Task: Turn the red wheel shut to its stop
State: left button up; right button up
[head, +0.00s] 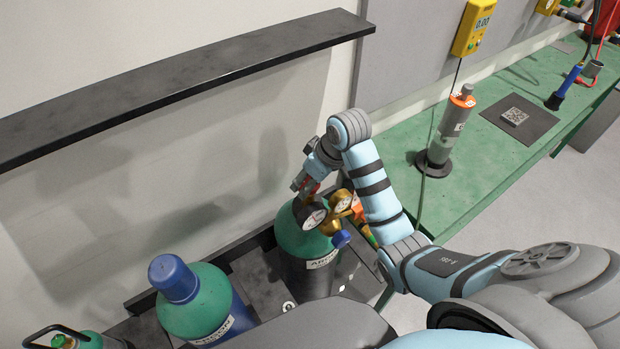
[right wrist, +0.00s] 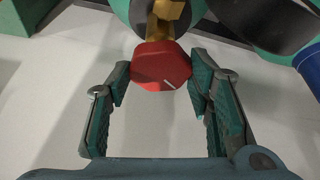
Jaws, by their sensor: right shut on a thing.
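The red wheel (right wrist: 162,66) sits on the brass valve (right wrist: 165,18) in the right wrist view, with a white mark on its face. My right gripper (right wrist: 158,80) has one finger on each side of the wheel and is shut on it. In the head view my right gripper (head: 305,186) reaches down to the top of the green-shouldered cylinder (head: 300,240); only a bit of red shows there between the fingers. Two round gauges, one of them a white-faced gauge (head: 314,219), and brass fittings sit beside the wheel. My left gripper is not in view.
A second cylinder with a blue cap (head: 173,278) stands to the left in the dark rack. A dark shelf (head: 190,85) juts from the wall above.

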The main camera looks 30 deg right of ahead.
jog(key=shift+m, duration=0.4)
jog(key=m+h, duration=0.1)
jog(key=m, duration=0.1)
jog(key=m+h, duration=0.1)
jog(key=m, duration=0.1)
jog(key=shift+a+t, duration=0.2)
jog(key=shift+t, duration=0.1)
jog(key=m+h, duration=0.1)
jog(key=m, duration=0.2)
jog(key=m+h, duration=0.1)
jog(key=m, duration=0.2)
jog(key=shift+a, duration=0.15)
jog(key=o, duration=1.1)
jog(key=shift+o, duration=0.2)
jog(key=shift+g, duration=0.4)
